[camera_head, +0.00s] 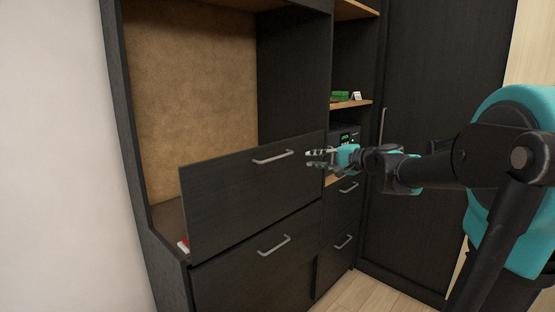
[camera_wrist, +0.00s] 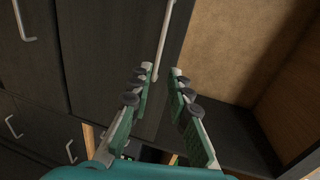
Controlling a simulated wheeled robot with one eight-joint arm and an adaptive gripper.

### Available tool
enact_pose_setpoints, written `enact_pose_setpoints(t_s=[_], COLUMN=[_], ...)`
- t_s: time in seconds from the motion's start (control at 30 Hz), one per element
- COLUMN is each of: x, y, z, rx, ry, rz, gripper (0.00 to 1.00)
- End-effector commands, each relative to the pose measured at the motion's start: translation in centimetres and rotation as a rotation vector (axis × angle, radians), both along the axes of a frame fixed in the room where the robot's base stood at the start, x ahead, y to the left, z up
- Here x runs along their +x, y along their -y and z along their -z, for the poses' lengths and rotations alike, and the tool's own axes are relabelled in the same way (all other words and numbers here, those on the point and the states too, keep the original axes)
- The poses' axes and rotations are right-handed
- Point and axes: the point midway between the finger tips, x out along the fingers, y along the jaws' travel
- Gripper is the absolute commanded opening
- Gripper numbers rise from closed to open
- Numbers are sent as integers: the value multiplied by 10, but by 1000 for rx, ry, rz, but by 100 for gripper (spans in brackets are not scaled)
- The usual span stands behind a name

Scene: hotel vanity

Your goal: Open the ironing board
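No unfolded ironing board is recognisable in either view. A dark front panel (camera_head: 240,190) with a silver bar handle (camera_head: 272,157) stands upright in the cabinet's lower opening; whether the board is part of it I cannot tell. My gripper (camera_head: 312,158) is just right of this handle in the head view, with its fingers apart and nothing held. In the wrist view my gripper (camera_wrist: 162,71) has its two fingertips around the lower end of a bar handle (camera_wrist: 165,38). Contact with the handle cannot be made out.
A lower drawer has a handle (camera_head: 274,245), and smaller drawers (camera_head: 344,200) are at its right. A shelf holds a green item (camera_head: 341,95) and white card (camera_head: 357,96), above a dark box with a lit display (camera_head: 346,137). A tall door (camera_head: 415,150) stands right. Wooden floor (camera_head: 375,292) is clear.

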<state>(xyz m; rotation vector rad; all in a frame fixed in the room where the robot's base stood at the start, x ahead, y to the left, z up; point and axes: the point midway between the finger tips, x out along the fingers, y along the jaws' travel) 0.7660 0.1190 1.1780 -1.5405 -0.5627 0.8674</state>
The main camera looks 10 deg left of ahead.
Motion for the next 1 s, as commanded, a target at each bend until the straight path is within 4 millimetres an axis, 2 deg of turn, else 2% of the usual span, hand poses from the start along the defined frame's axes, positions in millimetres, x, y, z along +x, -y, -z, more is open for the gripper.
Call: enact_pose_setpoints(t_s=[0.17, 0.8, 1.0], x=[12, 85, 99], y=[-15, -110, -128], z=[2, 27, 32], rx=[7, 5, 5], ry=[1, 0, 0], rz=[-2, -3, -1], gripper=[18, 18, 18])
